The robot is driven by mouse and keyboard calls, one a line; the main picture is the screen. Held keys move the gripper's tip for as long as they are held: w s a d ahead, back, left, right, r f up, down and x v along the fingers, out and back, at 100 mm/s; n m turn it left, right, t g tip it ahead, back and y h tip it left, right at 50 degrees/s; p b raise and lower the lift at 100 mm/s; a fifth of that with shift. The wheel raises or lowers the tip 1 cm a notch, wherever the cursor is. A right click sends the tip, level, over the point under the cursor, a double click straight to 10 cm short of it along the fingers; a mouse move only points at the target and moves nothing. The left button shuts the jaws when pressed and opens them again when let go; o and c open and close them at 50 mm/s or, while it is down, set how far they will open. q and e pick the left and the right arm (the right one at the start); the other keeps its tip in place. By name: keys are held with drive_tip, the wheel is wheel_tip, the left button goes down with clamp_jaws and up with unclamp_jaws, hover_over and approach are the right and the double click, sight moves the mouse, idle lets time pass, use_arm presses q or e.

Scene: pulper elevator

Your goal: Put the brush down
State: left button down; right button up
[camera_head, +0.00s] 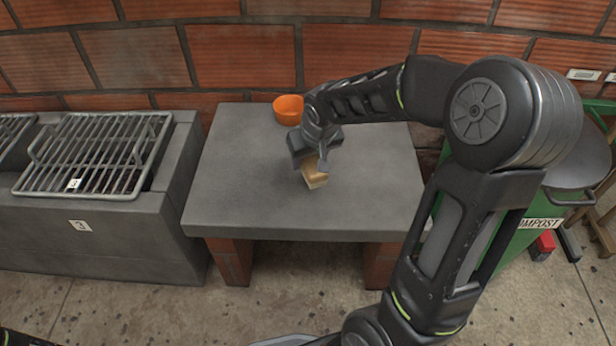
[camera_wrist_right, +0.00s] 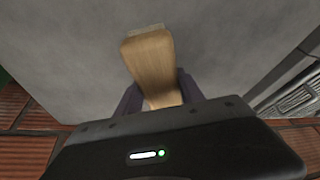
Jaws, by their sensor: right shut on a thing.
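The brush (camera_head: 314,176) shows as a wooden block with a paler edge at its lower end, over the middle of the grey table (camera_head: 240,190). My right gripper (camera_head: 316,163) is shut on it from above. In the right wrist view the wooden brush (camera_wrist_right: 150,62) stands out between the two dark fingers (camera_wrist_right: 160,95), with a pale strip at its far end. The brush is at or just above the table top; I cannot tell whether it touches. Part of the brush is hidden by the gripper. My left gripper is not in view.
An orange bowl (camera_head: 288,110) stands at the table's back edge, behind my right gripper. A grill with a metal grate (camera_head: 95,150) is to the left. A green compost bin (camera_head: 520,235) is to the right. The table's left and front parts are clear.

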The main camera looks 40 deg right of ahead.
drive_tip(key=shift+f, duration=0.2)
drive_tip(key=shift+f+b, duration=1.05)
drive_tip(key=shift+f, duration=1.35)
drive_tip(key=shift+f, duration=0.15)
drive_tip(key=o, duration=1.3)
